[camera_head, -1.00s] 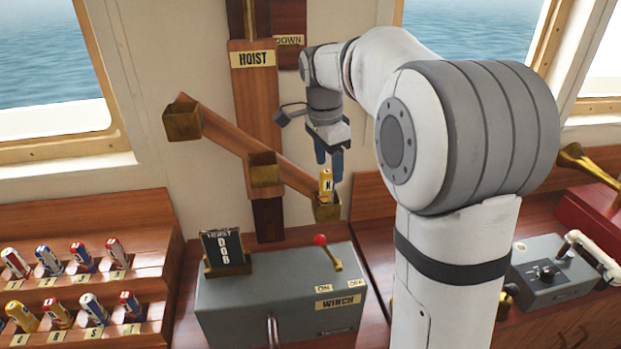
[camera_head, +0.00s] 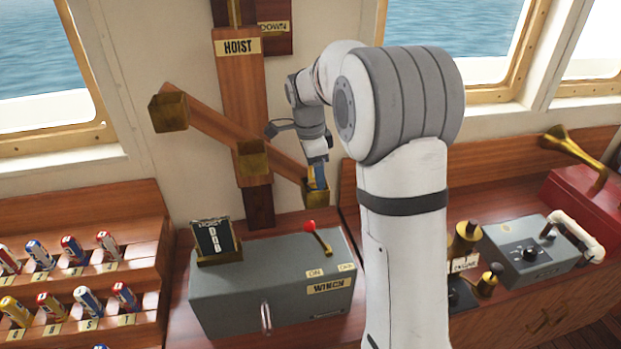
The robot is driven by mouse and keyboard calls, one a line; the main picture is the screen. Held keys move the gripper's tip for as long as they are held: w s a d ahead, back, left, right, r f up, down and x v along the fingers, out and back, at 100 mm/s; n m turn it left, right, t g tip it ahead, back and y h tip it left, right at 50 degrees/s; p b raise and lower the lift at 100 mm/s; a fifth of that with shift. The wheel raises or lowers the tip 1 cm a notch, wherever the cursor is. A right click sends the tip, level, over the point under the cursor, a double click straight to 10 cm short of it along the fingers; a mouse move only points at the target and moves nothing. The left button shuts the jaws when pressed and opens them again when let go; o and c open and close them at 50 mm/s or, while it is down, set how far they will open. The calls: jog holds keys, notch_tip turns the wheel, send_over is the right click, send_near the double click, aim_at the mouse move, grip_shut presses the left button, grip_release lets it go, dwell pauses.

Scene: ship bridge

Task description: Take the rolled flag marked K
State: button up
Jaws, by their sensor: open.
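The hoist is a slanted wooden arm with brass cups on a post labelled HOIST (camera_head: 238,47). My gripper (camera_head: 318,182) points down at the lowest right brass cup (camera_head: 314,199). Its blue fingers are open and reach to the cup's mouth. The yellow rolled flag marked K, which stood in this cup earlier, is now almost wholly hidden by the fingers. I cannot make out its letter or whether the fingers touch it. The middle cup (camera_head: 252,158) and the upper left cup (camera_head: 168,112) show no flag.
A grey winch box (camera_head: 270,285) with a red-knobbed lever (camera_head: 315,232) stands just below the cup. A stepped rack (camera_head: 90,275) of rolled flags is at the left. Brass controls (camera_head: 466,240) stand right of my arm.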

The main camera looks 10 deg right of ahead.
jog(key=c, duration=1.1)
jog(key=shift+r, duration=0.15)
